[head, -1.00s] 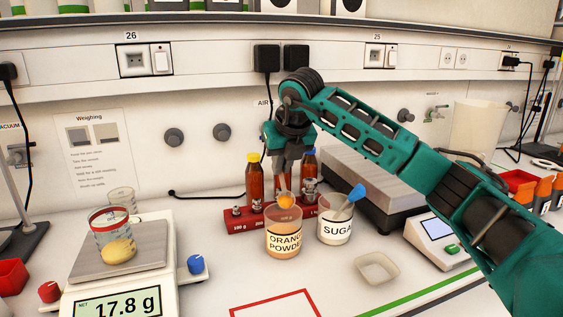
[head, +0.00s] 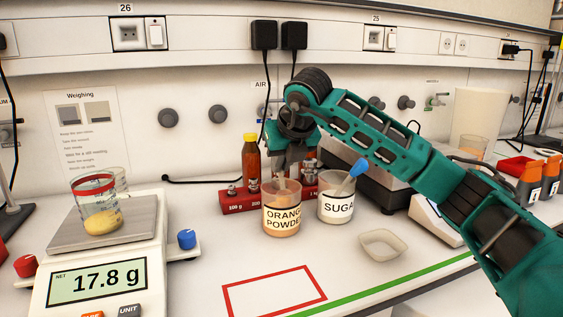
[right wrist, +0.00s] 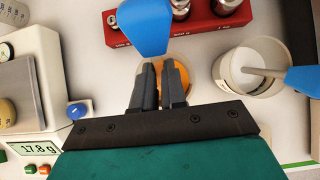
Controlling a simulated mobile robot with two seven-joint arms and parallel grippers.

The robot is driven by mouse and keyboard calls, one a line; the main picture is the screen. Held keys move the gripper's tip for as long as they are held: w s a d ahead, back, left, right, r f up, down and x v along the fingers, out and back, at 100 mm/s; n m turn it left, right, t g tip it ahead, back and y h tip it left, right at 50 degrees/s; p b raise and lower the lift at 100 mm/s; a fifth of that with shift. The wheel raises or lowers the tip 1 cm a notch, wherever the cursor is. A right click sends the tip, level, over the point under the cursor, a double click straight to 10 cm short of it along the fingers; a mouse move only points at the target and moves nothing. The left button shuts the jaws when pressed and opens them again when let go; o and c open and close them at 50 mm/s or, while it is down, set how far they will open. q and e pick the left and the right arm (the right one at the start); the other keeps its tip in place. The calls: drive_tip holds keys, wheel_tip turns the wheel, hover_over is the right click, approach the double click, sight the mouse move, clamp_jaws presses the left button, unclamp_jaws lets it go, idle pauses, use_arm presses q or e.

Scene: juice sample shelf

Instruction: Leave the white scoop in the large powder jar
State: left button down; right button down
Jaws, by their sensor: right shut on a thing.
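The large powder jar (head: 282,222), labelled ORANGE POWDER, stands on the bench near the middle. My right gripper (head: 284,168) is above it, shut on the scoop (head: 281,186). The pale lower part of the scoop reaches down into the jar mouth. In the right wrist view the scoop's blue handle (right wrist: 143,25) shows beyond my fingers (right wrist: 159,72), with the orange powder (right wrist: 181,75) below. The gripper hides the handle in the head view. My left gripper is not in view.
A SUGAR jar (head: 336,205) with another blue-handled scoop stands close right. Behind are a red weight block (head: 237,201) and an amber bottle (head: 250,160). Left is a balance (head: 100,275) reading 17.8 g, bearing a beaker (head: 100,210). A small dish (head: 381,243) lies front right.

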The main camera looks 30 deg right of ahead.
sight(282, 176)
drive_tip(key=shift+f+b, duration=1.15)
drive_tip(key=shift+f, duration=0.6)
drive_tip(key=c, duration=1.1)
unclamp_jaws()
drive_tip(key=shift+r, duration=0.1)
drive_tip(key=p+v, duration=0.1)
drive_tip(key=v, duration=1.1)
drive_tip(key=shift+s+r, duration=0.25)
drive_tip(key=shift+s, duration=0.05)
